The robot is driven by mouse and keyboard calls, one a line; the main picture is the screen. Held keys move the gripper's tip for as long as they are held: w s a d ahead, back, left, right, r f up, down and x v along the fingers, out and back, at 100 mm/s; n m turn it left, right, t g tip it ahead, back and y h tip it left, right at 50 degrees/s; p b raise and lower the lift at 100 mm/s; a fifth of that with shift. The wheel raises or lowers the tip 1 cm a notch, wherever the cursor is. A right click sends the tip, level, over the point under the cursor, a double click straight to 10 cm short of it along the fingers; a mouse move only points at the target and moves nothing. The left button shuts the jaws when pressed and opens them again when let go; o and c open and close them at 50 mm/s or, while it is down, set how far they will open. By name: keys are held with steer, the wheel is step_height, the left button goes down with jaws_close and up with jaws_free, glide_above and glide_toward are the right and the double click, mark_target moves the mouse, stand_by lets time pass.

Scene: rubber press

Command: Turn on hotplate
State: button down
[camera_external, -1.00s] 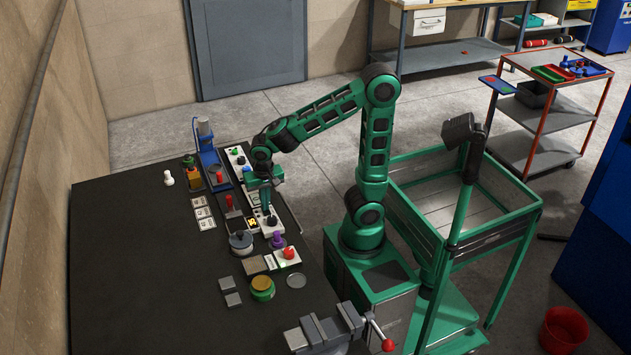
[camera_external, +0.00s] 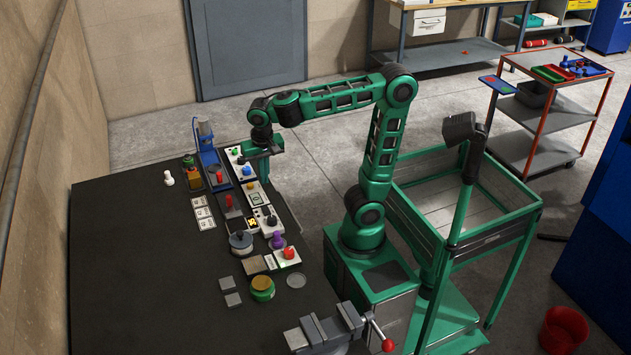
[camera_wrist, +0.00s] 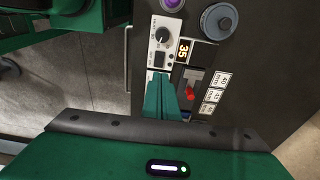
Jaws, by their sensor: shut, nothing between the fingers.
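A white control box (camera_external: 268,221) with a dark knob stands on the dark bench, at the right edge of the row of devices. It also shows in the wrist view (camera_wrist: 165,30), with a knob (camera_wrist: 163,37) and a dark switch (camera_wrist: 160,59). Beside it a display (camera_wrist: 184,50) is lit yellow and reads 35; its yellow glow also shows in the external view (camera_external: 252,223). I cannot tell for sure which part is the hotplate. My gripper (camera_wrist: 163,76) is shut and empty, raised above the bench, and its fingers cover part of the panel below the switch.
A red-handled lever (camera_wrist: 190,93) and white label cards (camera_wrist: 215,88) lie beside the panel. A round grey pot (camera_external: 241,243), a purple-topped part (camera_external: 277,241) and a red button box (camera_external: 287,256) stand nearby. A vise (camera_external: 325,332) is at the bench's front.

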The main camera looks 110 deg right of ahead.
mark_target(264, 207)
stand_by(0.3)
steer(key=shift+d, duration=0.65)
steer(key=f, duration=0.4)
steer(key=d+f, duration=0.1)
steer(key=f, duration=0.4)
steer(key=d+f, duration=0.1)
steer(key=f, duration=0.3)
steer(key=shift+d+f, duration=0.1)
steer(key=shift+f, duration=0.3)
